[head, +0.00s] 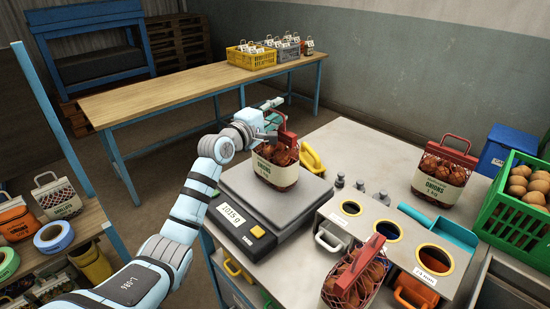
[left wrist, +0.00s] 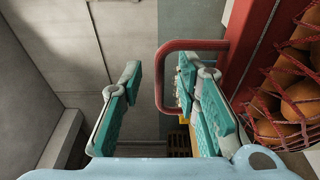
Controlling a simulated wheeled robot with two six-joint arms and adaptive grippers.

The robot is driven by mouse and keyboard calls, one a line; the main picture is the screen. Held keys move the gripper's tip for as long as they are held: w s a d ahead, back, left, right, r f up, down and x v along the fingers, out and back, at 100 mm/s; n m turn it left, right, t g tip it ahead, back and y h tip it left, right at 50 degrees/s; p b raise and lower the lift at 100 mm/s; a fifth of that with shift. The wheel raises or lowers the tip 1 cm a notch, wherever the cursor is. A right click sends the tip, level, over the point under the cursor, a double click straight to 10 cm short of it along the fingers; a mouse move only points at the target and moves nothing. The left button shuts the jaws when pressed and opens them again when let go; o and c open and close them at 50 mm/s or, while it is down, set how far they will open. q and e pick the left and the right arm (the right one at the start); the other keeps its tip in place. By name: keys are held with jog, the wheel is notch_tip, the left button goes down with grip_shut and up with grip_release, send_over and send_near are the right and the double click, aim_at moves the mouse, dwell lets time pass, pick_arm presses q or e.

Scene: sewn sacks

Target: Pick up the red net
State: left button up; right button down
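A red net of onions (head: 276,168) with a cream label and red handle stands upright on the scale (head: 243,225). My left gripper (head: 270,122) is at the top of this net, by its handle. In the left wrist view, my left gripper (left wrist: 160,100) is open. The red handle (left wrist: 161,80) has one bar between the two fingers, and the right finger overlaps the loop. The net's onions (left wrist: 285,100) show at the right edge. A second red net (head: 443,175) stands at the back right of the table, and a third (head: 355,275) is at the front. My right gripper is not in view.
The scale's display reads about 1015 g. A funnel stand (head: 385,235) with round openings is right of the scale. A green crate (head: 515,215) of onions is at the far right. A yellow looped object (head: 311,160) lies behind the scale. A wooden bench (head: 160,98) stands behind.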

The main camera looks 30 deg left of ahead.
pick_arm(q)
grip_shut()
